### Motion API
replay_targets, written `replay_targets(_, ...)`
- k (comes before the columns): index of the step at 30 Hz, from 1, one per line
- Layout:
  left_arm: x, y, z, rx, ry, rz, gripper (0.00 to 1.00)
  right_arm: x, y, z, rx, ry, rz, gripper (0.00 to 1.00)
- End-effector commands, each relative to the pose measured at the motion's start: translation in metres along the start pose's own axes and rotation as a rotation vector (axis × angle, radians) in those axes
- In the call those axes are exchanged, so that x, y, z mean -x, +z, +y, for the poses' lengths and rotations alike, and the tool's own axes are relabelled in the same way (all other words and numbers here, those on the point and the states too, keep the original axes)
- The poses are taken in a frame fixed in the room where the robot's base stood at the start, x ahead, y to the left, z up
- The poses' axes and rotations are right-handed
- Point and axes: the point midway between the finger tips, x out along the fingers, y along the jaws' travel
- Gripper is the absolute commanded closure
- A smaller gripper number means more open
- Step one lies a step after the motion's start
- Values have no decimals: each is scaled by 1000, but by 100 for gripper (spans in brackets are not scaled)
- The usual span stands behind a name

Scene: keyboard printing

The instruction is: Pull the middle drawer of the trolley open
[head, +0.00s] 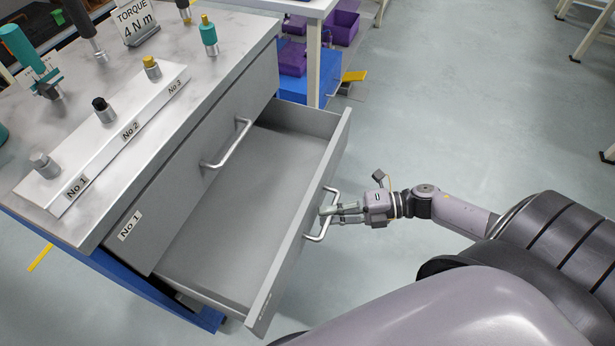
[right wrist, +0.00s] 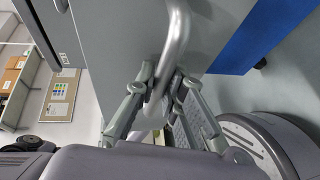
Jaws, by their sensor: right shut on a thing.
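The grey trolley (head: 225,35) stands at the left in the head view. Its drawer below the top one, the middle drawer (head: 245,185), is pulled far out, and its inside looks empty. My right gripper (head: 326,211) is shut on this drawer's silver bar handle (head: 332,192), at about the middle of the bar. In the right wrist view the handle (right wrist: 180,38) passes between the two fingers of the gripper (right wrist: 160,88). The top drawer (head: 190,170), labelled No 1, is shut, with its own handle (head: 228,148). My left gripper is not in view.
On the trolley top stand a sloped block (head: 115,130) with several bits, a teal tool (head: 208,37) and a TORQUE 4 N m sign (head: 134,20). A bench with blue and purple bins (head: 308,88) stands behind.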

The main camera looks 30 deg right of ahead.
Motion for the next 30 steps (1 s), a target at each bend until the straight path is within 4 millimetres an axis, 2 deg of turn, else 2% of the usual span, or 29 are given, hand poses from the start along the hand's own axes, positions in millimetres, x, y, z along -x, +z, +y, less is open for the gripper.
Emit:
replay_targets(3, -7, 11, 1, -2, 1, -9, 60, 18, -8, -3, -6, -1, 0, 100)
replay_targets(9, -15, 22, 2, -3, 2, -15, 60, 32, -14, -7, -4, 1, 1, 100)
replay_targets(21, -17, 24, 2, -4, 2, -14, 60, 34, -15, -8, -2, 2, 2, 100)
replay_targets(22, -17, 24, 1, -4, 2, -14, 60, 34, -15, -8, -2, 2, 2, 88)
replay_targets(30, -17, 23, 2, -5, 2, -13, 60, 34, -14, -8, -1, 1, 1, 70)
